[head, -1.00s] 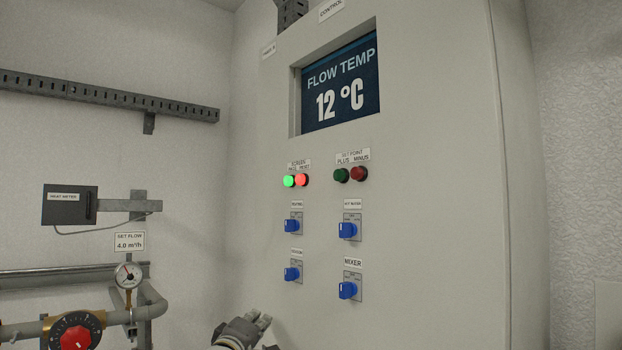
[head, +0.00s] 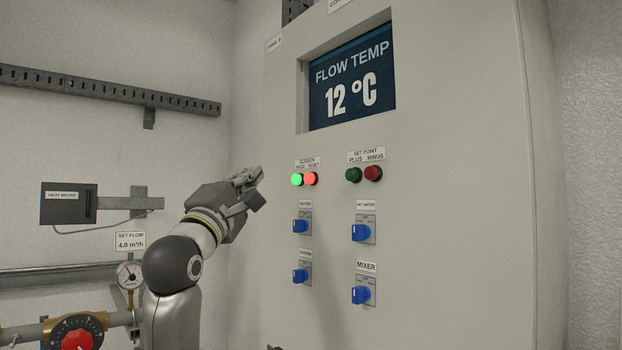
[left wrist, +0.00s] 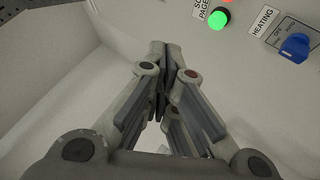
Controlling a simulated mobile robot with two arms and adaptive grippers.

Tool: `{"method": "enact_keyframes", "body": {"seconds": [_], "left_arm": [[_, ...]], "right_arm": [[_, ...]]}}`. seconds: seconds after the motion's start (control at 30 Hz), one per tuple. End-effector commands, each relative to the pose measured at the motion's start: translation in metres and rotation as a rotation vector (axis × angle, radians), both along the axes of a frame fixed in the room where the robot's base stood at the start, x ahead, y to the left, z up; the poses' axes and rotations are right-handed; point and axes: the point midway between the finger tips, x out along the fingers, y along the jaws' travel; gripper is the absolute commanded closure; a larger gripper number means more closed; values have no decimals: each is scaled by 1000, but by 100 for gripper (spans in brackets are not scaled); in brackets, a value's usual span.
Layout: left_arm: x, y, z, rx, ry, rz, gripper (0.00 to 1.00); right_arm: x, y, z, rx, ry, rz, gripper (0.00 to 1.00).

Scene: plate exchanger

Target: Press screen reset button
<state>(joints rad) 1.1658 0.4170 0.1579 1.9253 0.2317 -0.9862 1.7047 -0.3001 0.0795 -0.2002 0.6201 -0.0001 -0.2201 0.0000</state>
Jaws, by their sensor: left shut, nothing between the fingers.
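The screen reset button (head: 310,179) is lit red on the grey control cabinet, under the label "SCREEN PAGE RESET". The lit green page button (head: 297,180) is just left of it. In the left wrist view the green button (left wrist: 219,19) is near the top, and only a bit of red shows above it at the picture's edge. My left gripper (head: 256,180) is shut and empty, left of the two lit buttons and apart from them. It also shows in the left wrist view (left wrist: 160,48) with its fingertips together. My right gripper is not in view.
The cabinet's display (head: 350,85) reads "FLOW TEMP 12 °C". Dark green (head: 353,174) and dark red (head: 373,173) set point buttons sit to the right. Several blue knobs (head: 361,233) stick out below. Pipework with a gauge (head: 129,274) and a red-centred valve (head: 77,338) is at lower left.

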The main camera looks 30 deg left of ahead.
Motion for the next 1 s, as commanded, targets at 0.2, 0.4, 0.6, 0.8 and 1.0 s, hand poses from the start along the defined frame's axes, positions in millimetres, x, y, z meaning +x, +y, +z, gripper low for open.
{"method": "enact_keyframes", "body": {"seconds": [0.2, 0.4, 0.6, 0.8, 1.0], "left_arm": [[1, 0, 0, 1, 1, 0, 100], [9, -4, 0, 1, 4, 1, 100], [34, -14, 0, 1, 6, -1, 100], [60, -25, 0, 1, 5, -1, 100], [76, -31, 0, 0, 3, 0, 100]], "right_arm": [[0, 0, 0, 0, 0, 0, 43], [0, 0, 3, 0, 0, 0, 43], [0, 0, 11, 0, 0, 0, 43], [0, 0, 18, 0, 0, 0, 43], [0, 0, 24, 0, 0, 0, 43]]}}
